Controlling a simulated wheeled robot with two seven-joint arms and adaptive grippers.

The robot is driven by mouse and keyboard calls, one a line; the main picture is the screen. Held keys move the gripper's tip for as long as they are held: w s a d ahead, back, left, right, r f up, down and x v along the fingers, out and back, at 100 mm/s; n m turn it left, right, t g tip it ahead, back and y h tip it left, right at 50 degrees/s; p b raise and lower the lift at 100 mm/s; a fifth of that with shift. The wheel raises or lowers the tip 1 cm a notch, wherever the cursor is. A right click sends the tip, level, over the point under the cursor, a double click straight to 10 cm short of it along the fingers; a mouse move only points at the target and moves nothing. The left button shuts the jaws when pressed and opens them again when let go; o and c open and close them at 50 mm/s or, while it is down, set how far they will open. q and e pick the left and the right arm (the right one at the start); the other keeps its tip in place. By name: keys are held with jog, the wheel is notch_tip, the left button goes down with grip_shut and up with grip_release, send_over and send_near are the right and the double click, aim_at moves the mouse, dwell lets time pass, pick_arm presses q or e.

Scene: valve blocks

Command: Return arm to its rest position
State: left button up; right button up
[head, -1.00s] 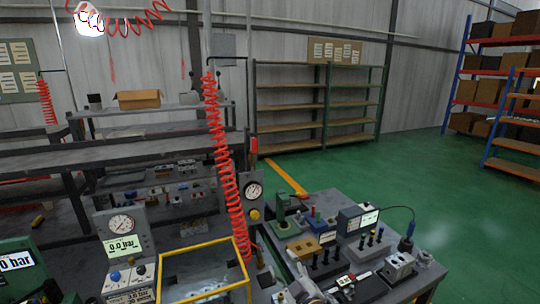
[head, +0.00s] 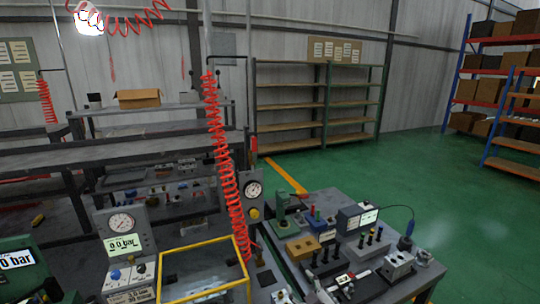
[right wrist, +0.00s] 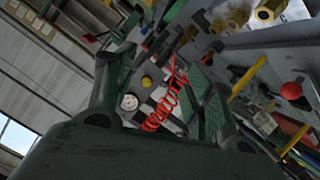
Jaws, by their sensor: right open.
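My right gripper (right wrist: 157,82) shows in the right wrist view, with its two dark green fingers spread apart. I see nothing held between them. Past the fingers are a coiled red hose (right wrist: 165,105) and a round white gauge (right wrist: 129,102), both apart from the fingers as far as I can tell. In the head view I cannot make out the right gripper clearly among the dark items at the lower edge. My left gripper is not in view.
In the head view a yellow-framed clear box (head: 205,246), a gauge panel (head: 122,224) and a coiled red hose (head: 223,165) stand at the front left. A bench with valve blocks (head: 397,265) and a display (head: 357,218) is at the right. Green floor (head: 440,200) beyond is clear.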

jog(key=s+d+f+m+g+h, duration=0.1)
jog(key=s+d+f+m+g, duration=0.2)
jog(key=s, duration=0.5)
jog(key=s+d+f+m+g+h, duration=0.1)
jog(key=s+d+f+g+h, duration=0.1)
jog(key=s+d+g, duration=0.45)
jog(key=s+d+f+m+g+h, duration=0.1)
jog(key=s+d+f+m, duration=0.15)
jog(key=s, duration=0.65)
notch_tip(320, 180, down, 33)
jog(key=s, duration=0.3)
jog(key=s+d+f+g, duration=0.1)
jog(key=s+d+f, duration=0.1)
jog(key=s+f, duration=0.8)
jog(key=s+d+f+g, duration=0.1)
jog(key=s+d+f, duration=0.1)
jog(key=s+f, duration=0.8)
jog(key=shift+s, duration=0.95)
jog(key=shift+d+n, duration=0.1)
jog(key=shift+n, duration=0.15)
jog(key=shift+w, duration=0.1)
